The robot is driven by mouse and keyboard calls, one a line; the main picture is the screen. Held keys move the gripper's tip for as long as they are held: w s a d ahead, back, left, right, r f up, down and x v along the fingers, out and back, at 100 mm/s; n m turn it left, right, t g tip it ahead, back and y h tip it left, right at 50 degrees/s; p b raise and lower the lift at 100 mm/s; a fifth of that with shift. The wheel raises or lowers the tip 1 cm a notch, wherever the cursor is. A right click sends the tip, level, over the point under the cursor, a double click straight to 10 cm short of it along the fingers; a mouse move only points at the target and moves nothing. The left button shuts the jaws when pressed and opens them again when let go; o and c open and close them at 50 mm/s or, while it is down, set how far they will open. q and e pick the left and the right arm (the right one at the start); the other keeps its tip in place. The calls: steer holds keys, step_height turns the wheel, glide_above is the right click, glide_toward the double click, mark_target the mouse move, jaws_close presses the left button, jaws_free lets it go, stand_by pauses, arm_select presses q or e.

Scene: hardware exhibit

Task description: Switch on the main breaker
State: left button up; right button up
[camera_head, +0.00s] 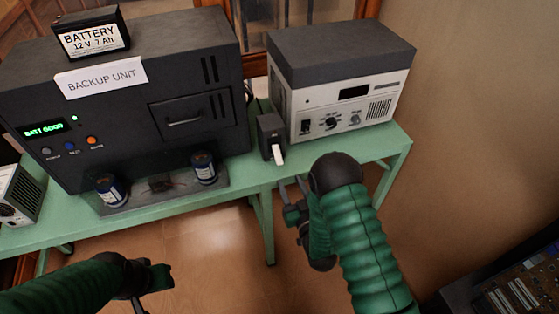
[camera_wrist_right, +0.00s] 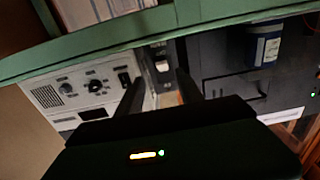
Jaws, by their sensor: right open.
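The breaker (camera_head: 270,132) is a small black box on the green table, between the large dark backup unit and the white-fronted device. Its white lever (camera_head: 279,154) sticks out toward me and points down in the head view. My right gripper (camera_head: 291,187) is open and empty, in front of the table edge and just below the lever. In the right wrist view the picture is turned over; the breaker (camera_wrist_right: 159,62) shows between the open fingers (camera_wrist_right: 158,86), apart from them. My left gripper (camera_head: 155,288) hangs low at the left, away from the table; its jaw opening is unclear.
The backup unit (camera_head: 125,100) carries a battery (camera_head: 92,35) and has two blue cylinders (camera_head: 110,190) before it. The white-fronted device (camera_head: 350,95) stands right of the breaker. The green table (camera_head: 385,140) has a narrow bare front strip. A dark panel (camera_head: 510,290) is at lower right.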

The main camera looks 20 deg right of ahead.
mark_target(280, 162)
steer(key=w, duration=0.6)
steer(key=w+a, duration=0.1)
steer(key=w, duration=0.2)
steer(key=shift+w, duration=0.15)
steer(key=shift+w+d, duration=0.3)
steer(key=shift+w, duration=0.05)
steer(key=shift+a, duration=0.25)
steer(key=c, duration=0.7)
steer(key=shift+d, duration=0.1)
jaws_close()
steer(key=shift+f, duration=0.1)
